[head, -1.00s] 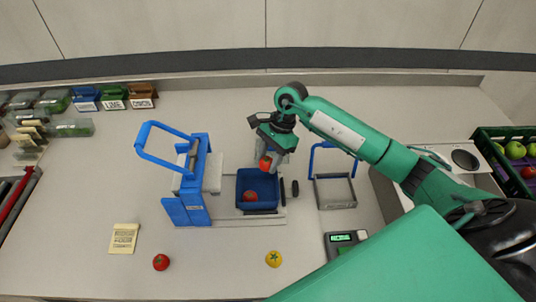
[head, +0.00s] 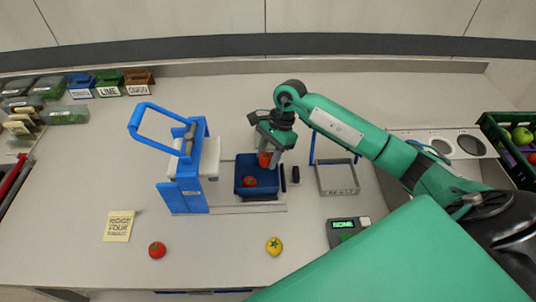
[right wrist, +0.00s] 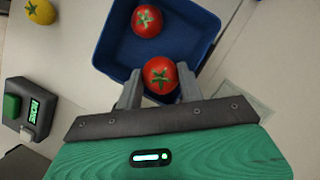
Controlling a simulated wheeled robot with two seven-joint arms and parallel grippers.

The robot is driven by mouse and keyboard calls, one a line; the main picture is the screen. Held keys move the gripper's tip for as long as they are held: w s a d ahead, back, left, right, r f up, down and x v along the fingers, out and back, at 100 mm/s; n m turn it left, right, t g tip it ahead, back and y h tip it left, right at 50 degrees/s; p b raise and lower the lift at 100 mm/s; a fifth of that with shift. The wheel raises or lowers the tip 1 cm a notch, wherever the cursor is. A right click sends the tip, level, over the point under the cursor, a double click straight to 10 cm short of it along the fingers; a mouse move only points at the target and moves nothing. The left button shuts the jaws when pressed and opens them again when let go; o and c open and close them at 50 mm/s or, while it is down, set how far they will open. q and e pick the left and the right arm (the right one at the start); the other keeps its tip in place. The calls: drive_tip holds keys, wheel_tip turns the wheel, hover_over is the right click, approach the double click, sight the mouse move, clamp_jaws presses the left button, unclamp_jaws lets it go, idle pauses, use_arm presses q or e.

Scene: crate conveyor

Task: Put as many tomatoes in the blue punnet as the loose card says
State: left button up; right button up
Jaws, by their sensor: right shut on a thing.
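The blue punnet (head: 240,191) stands mid-table, with one red tomato (head: 249,181) in it; the right wrist view shows that tomato (right wrist: 147,20) at the punnet's far side. My right gripper (head: 268,158) is shut on a second red tomato (right wrist: 160,75), held over the punnet's near edge in the wrist view. A third red tomato (head: 157,250) and a yellow tomato (head: 273,246) lie on the front of the table. The loose card (head: 118,226) lies at the front left; its middle line seems to read "FOUR", the rest is blurred. My left gripper is not in view.
A blue-handled device (head: 188,190) stands left of the punnet. A grey tray with a blue handle (head: 338,178) and a small box with a green display (head: 347,228) are to the right. Labelled bins (head: 109,84) line the back left. A green crate (head: 497,131) with produce stands far right.

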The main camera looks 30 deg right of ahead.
drive_tip(key=o, duration=1)
drive_tip(key=shift+o, duration=0.2)
drive_tip(key=shift+r+p, duration=0.95)
drive_tip(key=shift+r, duration=2.6)
drive_tip(key=shift+s+f, duration=0.1)
drive_tip(key=shift+f, duration=0.05)
